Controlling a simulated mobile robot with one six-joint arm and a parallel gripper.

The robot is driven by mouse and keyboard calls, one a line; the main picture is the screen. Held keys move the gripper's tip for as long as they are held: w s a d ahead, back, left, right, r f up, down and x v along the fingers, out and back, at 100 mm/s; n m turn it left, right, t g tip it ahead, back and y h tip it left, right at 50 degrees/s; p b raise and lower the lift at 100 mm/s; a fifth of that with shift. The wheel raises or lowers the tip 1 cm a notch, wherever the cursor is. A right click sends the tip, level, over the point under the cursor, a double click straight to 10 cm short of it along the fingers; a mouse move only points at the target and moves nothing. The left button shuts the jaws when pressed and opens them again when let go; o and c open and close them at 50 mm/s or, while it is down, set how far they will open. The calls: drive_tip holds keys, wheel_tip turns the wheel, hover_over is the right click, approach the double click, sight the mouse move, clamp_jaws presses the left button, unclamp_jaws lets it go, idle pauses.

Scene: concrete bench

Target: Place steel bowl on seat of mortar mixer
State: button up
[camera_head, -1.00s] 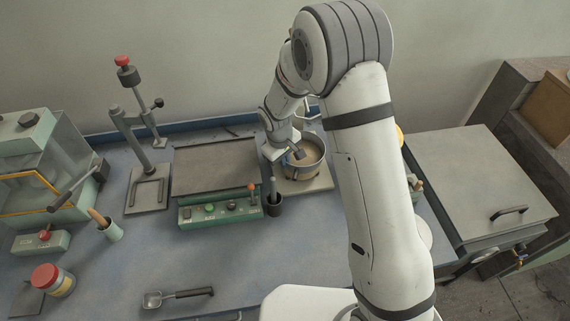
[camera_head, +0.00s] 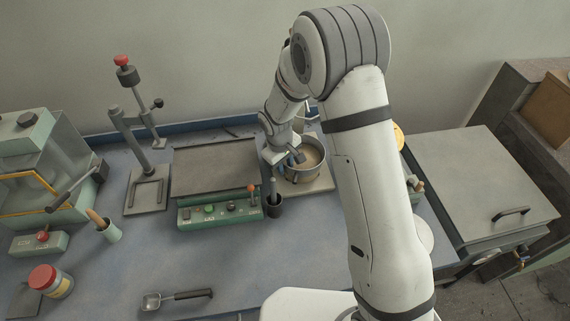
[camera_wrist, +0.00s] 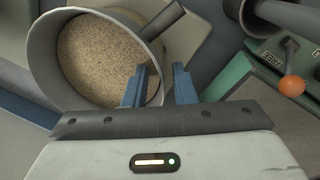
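The steel bowl (camera_head: 319,173), with sandy material inside, stands upright at the back of the bench, over a pale base plate (camera_head: 318,190). That plate looks like part of the mortar mixer, mostly hidden behind my arm; I cannot tell how exactly the bowl sits on its seat. In the wrist view the bowl (camera_wrist: 45,60) fills the upper left. My gripper (camera_wrist: 159,72) straddles the bowl's wall, one blue finger inside and one outside. The fingers stand apart with gaps beside the wall, so it looks open. It also shows in the head view (camera_head: 290,158).
A scoop (camera_head: 180,297) lies at the front. A grey lidded box (camera_head: 480,180) stands right. The front middle bench is clear.

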wheel_tip(320, 180, up, 8)
drive_tip(key=b, duration=0.1)
drive_tip(key=shift+s+a+f, duration=0.15)
drive_tip(key=shift+s+a, duration=0.25)
